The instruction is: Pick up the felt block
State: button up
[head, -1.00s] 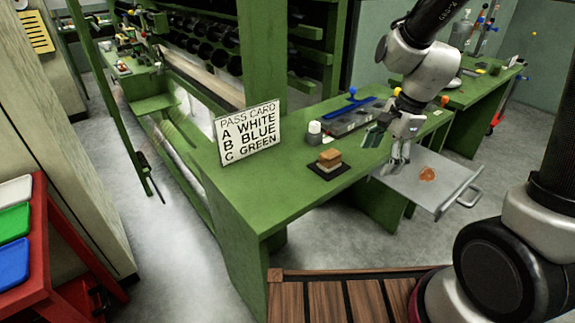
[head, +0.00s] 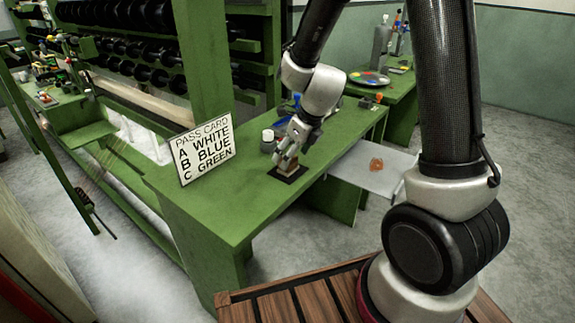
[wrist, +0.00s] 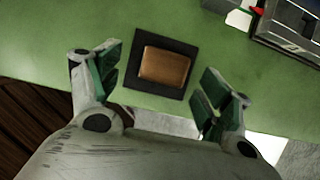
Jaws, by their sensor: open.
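The felt block (wrist: 164,66) is tan-brown and sits on a dark square pad (wrist: 187,48) on the green bench. In the wrist view it lies ahead of and between the open fingers of my gripper (wrist: 158,85), with no finger seen touching it. In the head view my gripper (head: 286,160) is over the pad (head: 291,177), and the block (head: 287,169) is largely hidden behind the fingers.
A sign (head: 204,148) reading "PASS CARD A WHITE B BLUE C GREEN" stands on the bench (head: 220,205) to the left. A white-topped jar (head: 268,140) is close behind the pad.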

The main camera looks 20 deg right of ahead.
jog(key=x, duration=0.4)
jog(key=shift+w+d, duration=0.2)
jog(key=c, duration=1.1)
notch_tip(320, 180, up, 10)
